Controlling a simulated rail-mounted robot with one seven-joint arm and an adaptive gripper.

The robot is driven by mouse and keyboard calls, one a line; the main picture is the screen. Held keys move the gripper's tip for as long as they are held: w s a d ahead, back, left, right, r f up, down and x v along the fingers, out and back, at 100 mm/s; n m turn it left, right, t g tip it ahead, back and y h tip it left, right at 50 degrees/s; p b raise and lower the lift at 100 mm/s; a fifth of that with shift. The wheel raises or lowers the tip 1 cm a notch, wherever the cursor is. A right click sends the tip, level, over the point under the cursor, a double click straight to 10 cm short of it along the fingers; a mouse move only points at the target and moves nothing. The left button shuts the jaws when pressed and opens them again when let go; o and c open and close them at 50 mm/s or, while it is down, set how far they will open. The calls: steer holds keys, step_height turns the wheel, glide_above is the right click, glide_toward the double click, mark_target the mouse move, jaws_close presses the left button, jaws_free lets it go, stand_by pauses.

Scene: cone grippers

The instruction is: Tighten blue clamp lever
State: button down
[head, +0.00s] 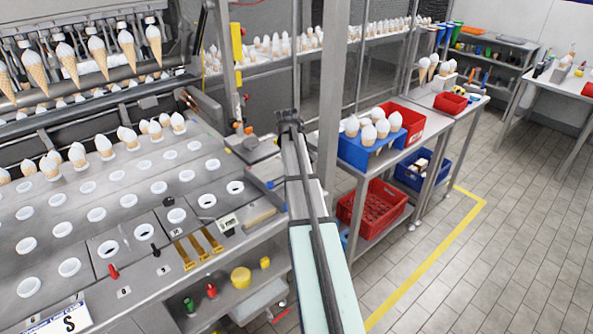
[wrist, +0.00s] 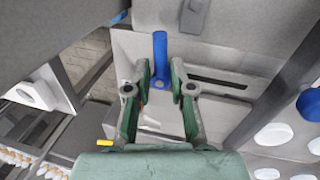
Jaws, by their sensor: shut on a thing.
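The blue clamp lever (wrist: 160,52) is a short blue round handle standing in the upper middle of the wrist view, over a pale grey metal plate. My gripper (wrist: 161,74) has green-padded fingers, one on each side of the lever's lower part. The fingers are shut on the lever, with its top end showing beyond the fingertips. The exact contact faces are hard to make out. In the head view my arm reaches to the right end of the machine table, and I cannot make out the gripper or its hold on the lever there.
The machine table (head: 100,205) with white-ringed holes and several cones lies left of my arm. A grey post stands close to the right. Beyond it are a blue cone holder (head: 356,150) and red crates (head: 372,215). The tiled floor at right is free.

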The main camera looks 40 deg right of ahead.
steer(key=shift+d+f+n+t, duration=0.1)
steer(key=shift+d+n+t, duration=0.1)
steer(key=shift+n, duration=1)
steer(key=shift+d+n+t, duration=0.1)
steer(key=shift+n+t, duration=0.1)
steer(key=shift+n, duration=1)
steer(key=c, duration=1.2)
jaws_free()
steer(key=shift+a, duration=0.1)
steer(key=v, duration=1.2)
steer(key=shift+d, duration=0.25)
